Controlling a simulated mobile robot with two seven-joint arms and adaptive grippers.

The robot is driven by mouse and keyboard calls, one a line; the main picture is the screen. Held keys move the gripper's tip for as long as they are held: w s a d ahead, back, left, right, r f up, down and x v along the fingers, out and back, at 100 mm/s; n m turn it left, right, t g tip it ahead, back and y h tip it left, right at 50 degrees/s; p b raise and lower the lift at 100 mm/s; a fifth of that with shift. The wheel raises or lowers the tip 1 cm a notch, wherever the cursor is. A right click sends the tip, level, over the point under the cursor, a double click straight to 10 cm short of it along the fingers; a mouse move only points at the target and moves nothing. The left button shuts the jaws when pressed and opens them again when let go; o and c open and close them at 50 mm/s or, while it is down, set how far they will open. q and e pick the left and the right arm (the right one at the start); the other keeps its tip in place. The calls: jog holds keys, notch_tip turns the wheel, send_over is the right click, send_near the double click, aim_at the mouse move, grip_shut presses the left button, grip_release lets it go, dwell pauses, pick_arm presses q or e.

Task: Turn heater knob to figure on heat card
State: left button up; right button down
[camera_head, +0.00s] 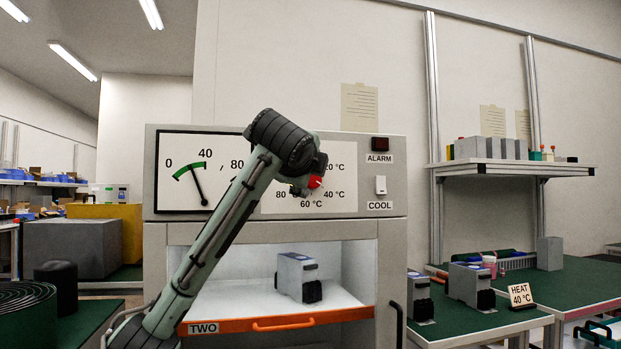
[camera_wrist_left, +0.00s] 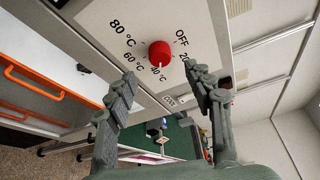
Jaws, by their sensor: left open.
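The heat card (camera_head: 520,294) stands on the green bench at the right and reads "HEAT 40 °C". The round red heater knob (camera_head: 315,182) is on the oven's white dial panel, partly hidden by my left arm in the head view. In the left wrist view the knob (camera_wrist_left: 159,51) shows whole, with its white pointer mark towards the 40 °C label. My left gripper (camera_wrist_left: 159,70) is open, its two fingers on either side below the knob with visible gaps, holding nothing. In the head view the left gripper (camera_head: 309,179) is at the knob, its fingers mostly hidden.
A gauge (camera_head: 197,172) with a green band is at the panel's left. An alarm lamp (camera_head: 380,144) and COOL switch (camera_head: 380,185) are right of the dial. Below, a grey device (camera_head: 298,277) sits in the open chamber above an orange handle (camera_head: 283,324). My left arm crosses the front.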

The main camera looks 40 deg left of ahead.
pick_arm(q)
jog(key=v, duration=0.4)
jog(key=shift+s+d, duration=0.1)
jog(key=shift+s, duration=0.15)
